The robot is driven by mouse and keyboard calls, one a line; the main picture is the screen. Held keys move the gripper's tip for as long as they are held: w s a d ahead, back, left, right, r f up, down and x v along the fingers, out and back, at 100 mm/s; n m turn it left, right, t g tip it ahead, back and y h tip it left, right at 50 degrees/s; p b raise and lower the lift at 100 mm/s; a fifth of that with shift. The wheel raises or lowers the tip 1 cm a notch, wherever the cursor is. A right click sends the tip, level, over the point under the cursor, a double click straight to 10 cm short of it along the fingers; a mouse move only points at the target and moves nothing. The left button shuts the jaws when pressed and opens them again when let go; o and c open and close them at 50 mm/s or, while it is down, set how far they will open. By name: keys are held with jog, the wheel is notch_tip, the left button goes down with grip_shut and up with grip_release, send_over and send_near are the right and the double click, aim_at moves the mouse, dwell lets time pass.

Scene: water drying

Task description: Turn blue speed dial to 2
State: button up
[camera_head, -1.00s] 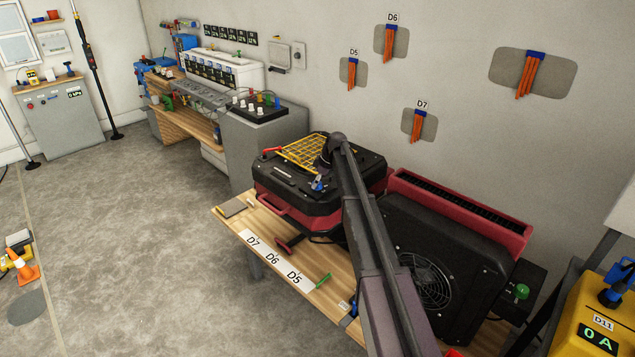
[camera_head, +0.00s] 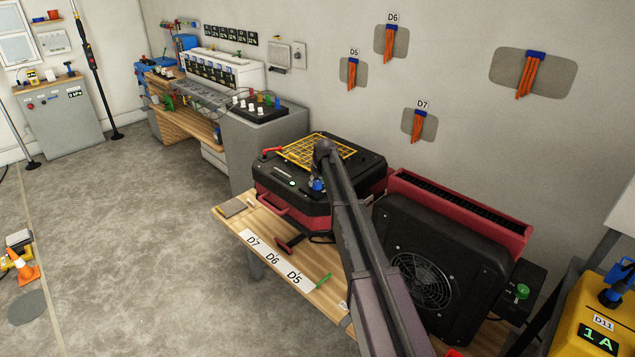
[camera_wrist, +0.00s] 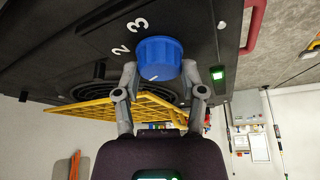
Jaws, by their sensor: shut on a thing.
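The blue speed dial (camera_wrist: 158,58) sits on the black top of a machine in the wrist view, which looks upside down. My gripper (camera_wrist: 162,75) has its two grey fingers at opposite sides of the dial and is shut on it. A short white pointer line on the dial's face is turned away from the printed 2 (camera_wrist: 119,50) and 3 (camera_wrist: 138,24). A green-lit display (camera_wrist: 218,74) is beside the right finger. In the head view the blue dial (camera_head: 317,185) is small, under my arm's end; the fingers are hard to make out there.
The red and black machine (camera_head: 285,200) carries a yellow grille (camera_head: 300,150) behind the dial. A black fan unit (camera_head: 435,265) stands close to my arm on the right. A yellow D11 box (camera_head: 600,320) at the lower right reads 1 A. The floor at left is largely clear.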

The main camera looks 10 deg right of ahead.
jog(key=m+h, duration=0.2)
jog(key=m, duration=0.4)
jog(key=m+h, duration=0.1)
jog(key=m, duration=0.1)
jog(key=m+g+h, duration=0.1)
jog(key=m, duration=0.2)
jog(key=shift+m, duration=0.3)
dwell(0.3)
jog(key=o, duration=1.1)
jog(key=shift+o, duration=0.2)
